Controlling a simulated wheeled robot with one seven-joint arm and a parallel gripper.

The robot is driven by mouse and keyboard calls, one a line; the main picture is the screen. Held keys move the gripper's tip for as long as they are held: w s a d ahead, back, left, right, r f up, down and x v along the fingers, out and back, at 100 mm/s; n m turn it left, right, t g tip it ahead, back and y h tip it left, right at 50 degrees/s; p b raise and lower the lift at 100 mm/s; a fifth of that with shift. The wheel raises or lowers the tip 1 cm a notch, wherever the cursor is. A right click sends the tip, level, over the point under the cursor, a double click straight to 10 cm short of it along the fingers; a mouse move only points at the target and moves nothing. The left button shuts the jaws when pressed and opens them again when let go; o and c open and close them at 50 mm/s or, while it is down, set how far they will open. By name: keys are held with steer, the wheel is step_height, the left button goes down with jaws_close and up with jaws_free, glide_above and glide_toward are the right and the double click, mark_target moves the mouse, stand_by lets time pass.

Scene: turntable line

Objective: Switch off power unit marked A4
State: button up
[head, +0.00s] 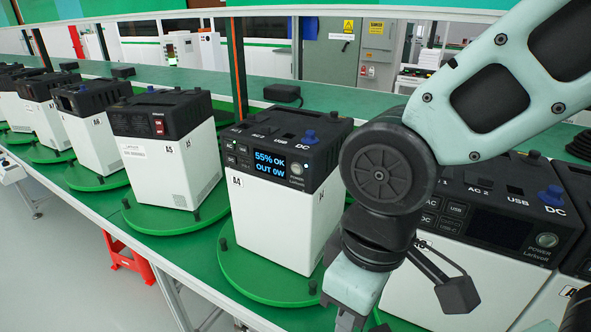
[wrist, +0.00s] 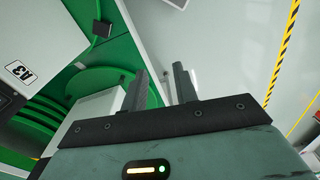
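The power unit marked A4 (head: 262,205) is a white box with a black top, upright on a green turntable (head: 240,272). Its label A4 is on the left edge of its front. Its screen (head: 270,164) is lit and reads "55% OK OUT 0W". A round power button (head: 296,169) sits right of the screen. My gripper (wrist: 161,75) is right of A4 and low in the head view, with its tips cut off by the frame. In the wrist view its two fingers are apart with nothing between them. It is not touching A4.
A unit with a dark screen (head: 487,229) stands right of A4, partly behind my arm. Unit A5 (head: 168,160) and several more stand to the left. A unit labelled A3 (wrist: 22,72) shows in the wrist view. Grey floor (wrist: 220,50) lies open beside the line.

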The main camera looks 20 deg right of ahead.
jaws_close()
stand_by(1.6)
